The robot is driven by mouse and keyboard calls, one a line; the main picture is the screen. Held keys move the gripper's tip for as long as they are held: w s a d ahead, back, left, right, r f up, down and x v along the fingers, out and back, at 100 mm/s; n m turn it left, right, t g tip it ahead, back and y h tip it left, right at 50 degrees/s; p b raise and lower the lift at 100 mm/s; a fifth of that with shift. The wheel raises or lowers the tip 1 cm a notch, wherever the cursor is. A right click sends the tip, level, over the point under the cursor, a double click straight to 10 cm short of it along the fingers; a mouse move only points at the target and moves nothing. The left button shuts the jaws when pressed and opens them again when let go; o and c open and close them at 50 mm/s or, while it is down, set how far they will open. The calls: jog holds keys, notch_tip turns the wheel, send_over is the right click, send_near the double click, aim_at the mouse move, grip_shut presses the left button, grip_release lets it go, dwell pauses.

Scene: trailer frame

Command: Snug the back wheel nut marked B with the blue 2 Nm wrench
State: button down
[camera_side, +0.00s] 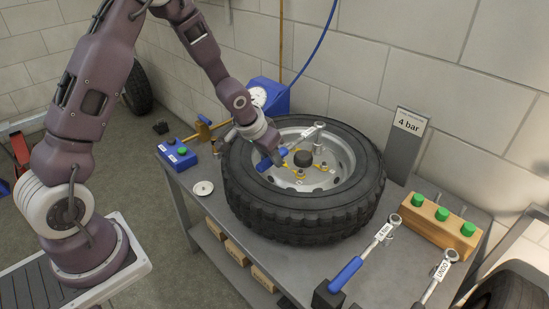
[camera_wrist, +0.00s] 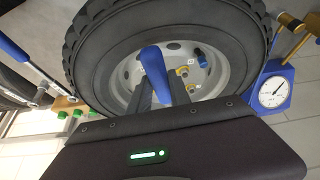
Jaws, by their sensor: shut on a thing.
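The wheel (camera_side: 250,205) lies flat on the bench with its grey rim facing up. My gripper (camera_side: 272,152) is over the left part of the rim, shut on the blue handle of a wrench (camera_side: 275,158). The wrench's silver head reaches right and back, over the far side of the hub, with a socket pointing down; I cannot tell whether it sits on a nut. In the wrist view the blue handle (camera_wrist: 153,72) stands between my fingers. Yellow-marked nuts (camera_wrist: 184,71) show around the hub; no letter B is readable, nor the held wrench's label.
A blue-handled wrench tagged 4 NM (camera_side: 347,271) and one tagged UNDO (camera_side: 441,271) lie at the front right.

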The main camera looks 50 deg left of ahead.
jog(key=shift+a, duration=0.35)
jog(key=shift+d, duration=0.1)
jog(key=d+n, duration=0.1)
jog(key=d, duration=0.3)
jog(key=w+d+n+y, duration=0.1)
jog(key=d, duration=0.1)
jog(key=shift+w+n, duration=0.1)
jog(key=shift+n, duration=0.2)
jog(key=shift+w+d+n+g+y, duration=0.1)
jog(key=shift+w+d+n+y, duration=0.3)
jog(key=shift+d, duration=0.3)
jog(key=shift+w+d+n+g+y, duration=0.1)
jog(key=shift+w+d+n, duration=0.15)
jog(key=shift+d+n, duration=0.3)
jog(key=shift+w+d+n+g+y, duration=0.1)
jog(key=shift+w+d+n+y, duration=0.2)
jog(key=shift+d, duration=0.5)
jog(key=w+d+n, duration=0.2)
jog(key=shift+d, duration=0.4)
jog(key=w+d+n+g+y, duration=0.1)
jog(key=w+d, duration=0.1)
jog(key=shift+w+d+n, duration=0.25)
jog(key=shift+d, duration=0.05)
jog(key=w+d+n, duration=0.1)
jog(key=w+d, duration=0.1)
jog(key=shift+w+n+g+y, duration=0.3)
jog(key=shift+w+n, duration=0.05)
jog(key=shift+n, duration=0.05)
